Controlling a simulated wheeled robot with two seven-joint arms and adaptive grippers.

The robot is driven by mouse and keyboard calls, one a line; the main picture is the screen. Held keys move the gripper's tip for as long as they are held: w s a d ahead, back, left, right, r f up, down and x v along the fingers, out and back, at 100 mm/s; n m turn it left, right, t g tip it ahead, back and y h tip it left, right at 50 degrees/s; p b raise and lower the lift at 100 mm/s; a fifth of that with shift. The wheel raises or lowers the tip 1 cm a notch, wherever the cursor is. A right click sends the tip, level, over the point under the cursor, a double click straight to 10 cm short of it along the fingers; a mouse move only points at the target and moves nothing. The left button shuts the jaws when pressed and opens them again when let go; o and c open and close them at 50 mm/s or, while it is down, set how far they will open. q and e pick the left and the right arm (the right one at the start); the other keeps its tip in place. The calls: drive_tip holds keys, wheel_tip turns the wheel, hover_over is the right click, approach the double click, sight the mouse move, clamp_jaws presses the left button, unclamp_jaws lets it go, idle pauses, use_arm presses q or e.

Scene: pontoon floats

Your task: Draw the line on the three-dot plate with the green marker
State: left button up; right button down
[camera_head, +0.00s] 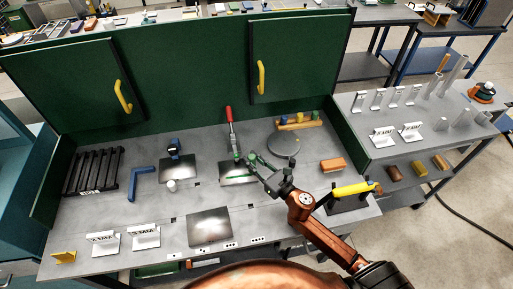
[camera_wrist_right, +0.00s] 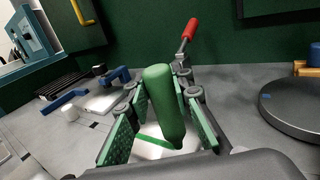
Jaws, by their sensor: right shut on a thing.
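My right gripper (camera_head: 248,160) is shut on the green marker (camera_wrist_right: 164,100), which points down between its green-padded fingers (camera_wrist_right: 150,125). It is over a metal plate (camera_head: 232,180) at the middle of the bench; the arm and gripper hide part of that plate. In the right wrist view a green streak (camera_wrist_right: 152,139) crosses the pale plate beside the marker's tip. I cannot tell whether the tip touches. Two other metal plates lie on the bench, one at the left (camera_head: 180,170) and one in front (camera_head: 210,226). The dots are too small to count. My left gripper is not in view.
A red-handled clamp (camera_head: 230,118) stands at the middle plate's back edge. A round grey disc (camera_head: 283,144) lies right of it. A yellow-handled tool (camera_head: 352,189) lies at front right.

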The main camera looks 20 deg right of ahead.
wheel_tip(320, 180, up, 2)
drive_tip(key=shift+r+p, duration=0.25)
drive_tip(key=shift+p, duration=0.6)
wheel_tip(320, 180, up, 6)
drive_tip(key=p, duration=0.5)
drive_tip(key=shift+s+d+f, duration=0.1)
drive_tip(key=shift+d+f, duration=0.05)
drive_tip(key=shift+f, duration=0.1)
